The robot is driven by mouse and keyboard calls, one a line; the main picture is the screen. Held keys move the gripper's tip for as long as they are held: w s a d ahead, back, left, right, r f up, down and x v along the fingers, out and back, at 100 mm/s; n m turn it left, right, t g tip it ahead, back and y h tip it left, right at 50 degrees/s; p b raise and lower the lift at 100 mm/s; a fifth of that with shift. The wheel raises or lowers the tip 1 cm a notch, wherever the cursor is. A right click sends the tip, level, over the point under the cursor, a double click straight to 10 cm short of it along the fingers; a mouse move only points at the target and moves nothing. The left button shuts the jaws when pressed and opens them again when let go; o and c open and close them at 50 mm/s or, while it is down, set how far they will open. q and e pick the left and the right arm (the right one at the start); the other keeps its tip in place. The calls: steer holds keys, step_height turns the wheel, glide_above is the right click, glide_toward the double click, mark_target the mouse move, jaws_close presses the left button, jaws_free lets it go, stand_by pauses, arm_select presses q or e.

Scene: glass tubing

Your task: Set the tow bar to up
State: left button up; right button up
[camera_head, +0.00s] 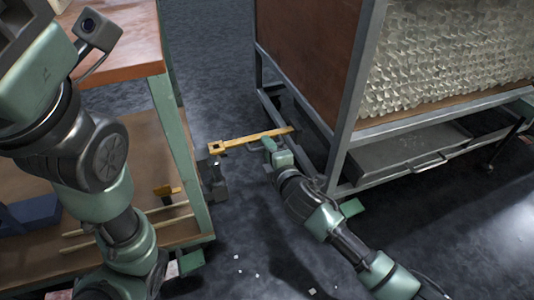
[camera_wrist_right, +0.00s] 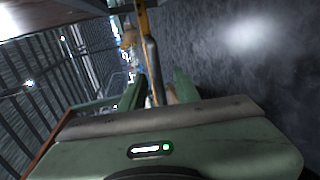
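The yellow tow bar (camera_head: 248,140) reaches out to the left from the low frame of the cart (camera_head: 345,140). It looks laid out low, roughly level, with its squared end near a dark block at the foot of the workbench. In the right wrist view the yellow bar (camera_wrist_right: 141,20) runs away from me, with a grey rod-like part (camera_wrist_right: 152,62) between my fingers. My right gripper (camera_head: 268,147) is beside the bar near the cart; its fingers (camera_wrist_right: 160,88) look apart, and contact is unclear. My left arm fills the left side; its gripper is not visible.
The cart carries a bin of pale glass pieces (camera_head: 455,55) and a grey drawer (camera_head: 405,155) below. A wooden workbench (camera_head: 118,50) with green legs stands at left, with yellow rods (camera_head: 125,227) on its lower shelf. The dark floor between them is mostly clear.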

steer(key=shift+w+a, duration=0.1)
steer(key=shift+w, duration=0.25)
jaws_close()
steer(key=shift+f, duration=0.1)
stand_by(1.1)
